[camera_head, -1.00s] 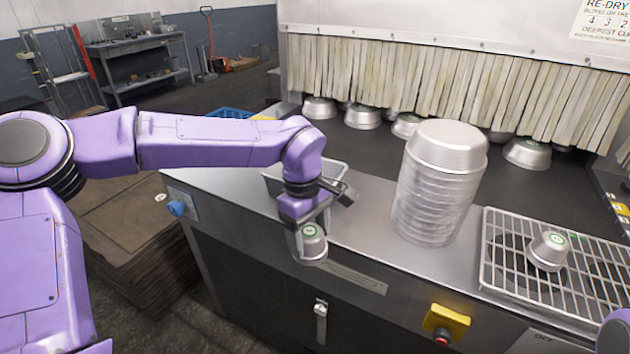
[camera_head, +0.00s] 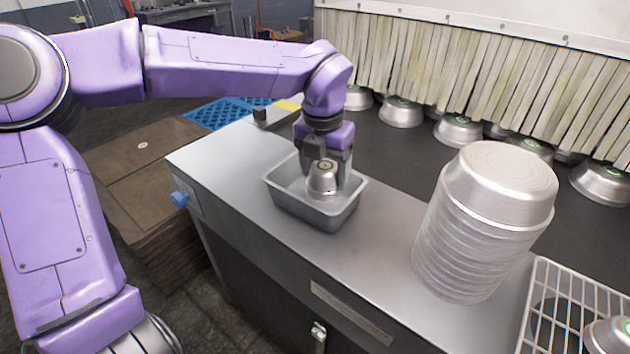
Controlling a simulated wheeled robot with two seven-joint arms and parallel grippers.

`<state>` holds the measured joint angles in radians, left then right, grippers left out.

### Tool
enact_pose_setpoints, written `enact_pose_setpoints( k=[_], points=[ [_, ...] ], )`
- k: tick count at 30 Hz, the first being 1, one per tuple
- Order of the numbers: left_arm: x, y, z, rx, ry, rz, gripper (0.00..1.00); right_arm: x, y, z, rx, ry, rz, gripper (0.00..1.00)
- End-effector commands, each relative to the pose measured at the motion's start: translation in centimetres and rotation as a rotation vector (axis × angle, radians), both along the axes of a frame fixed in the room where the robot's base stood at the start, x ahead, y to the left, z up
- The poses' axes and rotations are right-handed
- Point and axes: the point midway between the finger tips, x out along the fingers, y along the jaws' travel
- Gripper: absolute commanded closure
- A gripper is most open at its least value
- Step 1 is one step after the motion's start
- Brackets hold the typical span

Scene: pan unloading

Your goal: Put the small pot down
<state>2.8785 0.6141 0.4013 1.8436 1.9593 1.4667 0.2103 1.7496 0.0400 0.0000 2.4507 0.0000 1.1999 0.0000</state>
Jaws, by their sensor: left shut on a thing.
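The small pot (camera_head: 322,180) is a shiny metal pot with a green ring mark on top. My left gripper (camera_head: 325,163) points down and is shut on it. The pot is over the grey rectangular tray (camera_head: 315,218), within its rim as seen from the head. I cannot tell whether it touches the tray floor. The gripper hides part of the tray's back. The right gripper is not in view.
A tall stack of metal pans (camera_head: 485,225) stands right of the tray on the steel counter (camera_head: 225,165). A wire rack (camera_head: 545,300) with another small pot (camera_head: 605,335) is at lower right. Several pans sit on the dark belt by the strip curtain (camera_head: 480,75).

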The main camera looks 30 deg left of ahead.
Motion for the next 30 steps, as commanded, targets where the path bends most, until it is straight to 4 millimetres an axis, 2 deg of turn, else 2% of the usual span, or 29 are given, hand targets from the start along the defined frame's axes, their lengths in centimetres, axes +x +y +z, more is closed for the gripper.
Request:
enact_pose_setpoints(
  k=[2, 6, 15, 18, 20, 30],
  points=[
    [1.1, 1.6, -0.5, 0.0, 0.003, 0.004, 0.6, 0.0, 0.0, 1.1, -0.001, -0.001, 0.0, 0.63],
    [2.3, 3.2, -3.4, -0.001, 0.005, 0.002, 0.6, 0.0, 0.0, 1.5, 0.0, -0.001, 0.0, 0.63],
    [3.9, 5.6, -6.8, 0.0, 0.003, 0.003, 0.6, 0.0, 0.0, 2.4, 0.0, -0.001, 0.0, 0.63],
    [3.8, 5.4, -8.8, 0.001, 0.004, 0.0, 0.6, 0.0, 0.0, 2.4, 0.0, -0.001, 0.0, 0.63],
    [3.8, 5.4, -9.5, 0.001, 0.002, 0.002, 0.6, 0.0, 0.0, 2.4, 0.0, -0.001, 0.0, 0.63],
    [3.8, 5.4, -10.0, -0.001, 0.0, 0.002, 0.6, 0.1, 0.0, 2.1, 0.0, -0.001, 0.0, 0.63]
  ],
)
